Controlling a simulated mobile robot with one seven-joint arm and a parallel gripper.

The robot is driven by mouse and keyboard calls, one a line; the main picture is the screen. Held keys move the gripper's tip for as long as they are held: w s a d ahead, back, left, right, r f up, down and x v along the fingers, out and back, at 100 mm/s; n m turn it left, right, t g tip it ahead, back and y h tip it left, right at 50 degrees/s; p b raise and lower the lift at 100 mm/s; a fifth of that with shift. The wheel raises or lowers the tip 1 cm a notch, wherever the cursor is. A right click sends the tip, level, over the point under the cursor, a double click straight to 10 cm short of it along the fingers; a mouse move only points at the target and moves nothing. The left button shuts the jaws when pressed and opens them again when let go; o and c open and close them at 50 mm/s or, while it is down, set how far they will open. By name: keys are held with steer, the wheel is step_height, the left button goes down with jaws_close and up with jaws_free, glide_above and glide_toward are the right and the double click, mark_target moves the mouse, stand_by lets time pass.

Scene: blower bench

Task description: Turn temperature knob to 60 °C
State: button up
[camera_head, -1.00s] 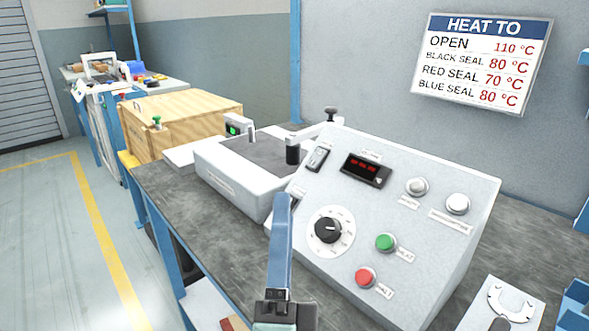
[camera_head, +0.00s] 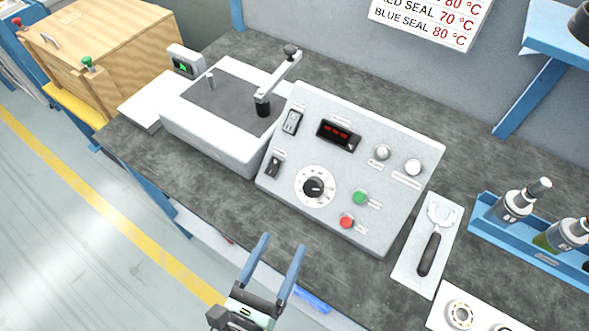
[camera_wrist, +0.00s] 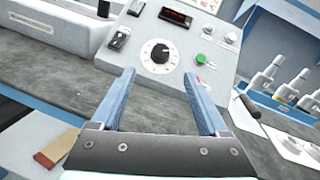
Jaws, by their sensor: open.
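The temperature knob (camera_head: 313,187) is a black dial on a white round scale, low on the sloped face of the grey control box (camera_head: 392,151). In the wrist view the knob (camera_wrist: 160,53) lies ahead of the fingertips, near the top middle. My gripper (camera_head: 275,244) is open and empty, in front of the bench edge and below the knob, apart from it. In the wrist view its two blue fingers (camera_wrist: 160,82) stand wide apart. The scale's numbers are too small to read. A red-lit display (camera_head: 338,134) sits above the knob; its digits are unclear.
A green button (camera_head: 360,197) and a red button (camera_head: 347,221) sit right of the knob. Two switches are on its left. The bench front before the box is clear.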

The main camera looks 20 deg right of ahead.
mark_target(310, 189)
steer(key=p+x, duration=0.2)
steer(key=x, duration=1)
steer(key=shift+w+d, duration=0.15)
steer(key=shift+d, duration=0.3)
jaws_close()
